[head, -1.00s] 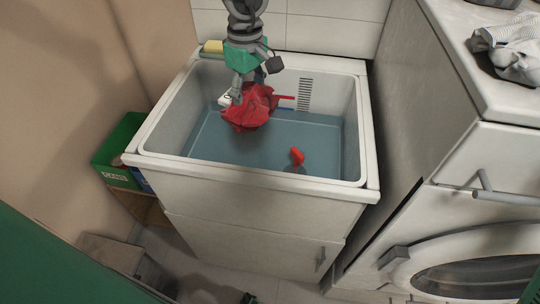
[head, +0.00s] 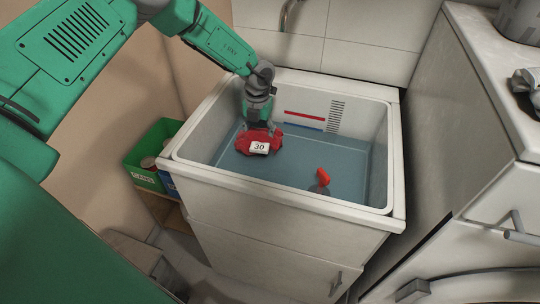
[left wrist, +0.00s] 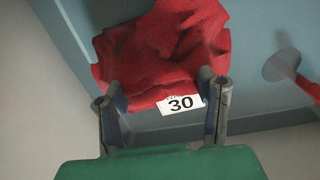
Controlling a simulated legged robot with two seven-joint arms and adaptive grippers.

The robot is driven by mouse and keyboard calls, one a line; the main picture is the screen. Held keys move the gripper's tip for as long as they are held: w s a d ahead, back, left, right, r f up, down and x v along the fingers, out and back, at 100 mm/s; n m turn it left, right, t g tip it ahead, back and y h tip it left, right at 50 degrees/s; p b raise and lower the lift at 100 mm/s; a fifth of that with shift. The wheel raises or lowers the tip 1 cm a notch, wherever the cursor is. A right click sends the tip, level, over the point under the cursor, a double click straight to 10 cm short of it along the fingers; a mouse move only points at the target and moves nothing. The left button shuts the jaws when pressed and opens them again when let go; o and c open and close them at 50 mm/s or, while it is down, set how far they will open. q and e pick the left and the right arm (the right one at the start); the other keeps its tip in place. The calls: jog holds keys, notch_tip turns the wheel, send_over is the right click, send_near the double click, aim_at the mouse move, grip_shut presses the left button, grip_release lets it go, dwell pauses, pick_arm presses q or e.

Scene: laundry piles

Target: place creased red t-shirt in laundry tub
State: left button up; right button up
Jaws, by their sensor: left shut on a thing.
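The creased red t-shirt (head: 243,143) is a bunched bundle with a white "30" tag on it. It is inside the walls of the white laundry tub (head: 290,196), at the left side of its blue-grey basin. My left gripper (head: 259,122) reaches down into the tub and is shut on the t-shirt. In the left wrist view the red cloth (left wrist: 155,50) lies between and beyond the two fingers (left wrist: 162,88). Whether the cloth touches the tub floor is hard to tell. My right gripper is out of view.
A red-topped object (head: 323,177) stands in the tub, right of the t-shirt. A green box (head: 150,152) sits left of the tub. A white washing machine (head: 490,215) and counter stand at the right. The tub's right half is mostly clear.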

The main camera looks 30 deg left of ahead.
aim_at(259, 130)
pick_arm(q)
notch_tip(259, 130, down, 6)
jog(key=shift+f, duration=0.1)
dwell(0.4)
jog(key=o, duration=1.3)
jog(key=shift+c, duration=0.2)
notch_tip(259, 130, up, 12)
jog(key=shift+r, duration=0.15)
jog(key=shift+p, duration=0.3)
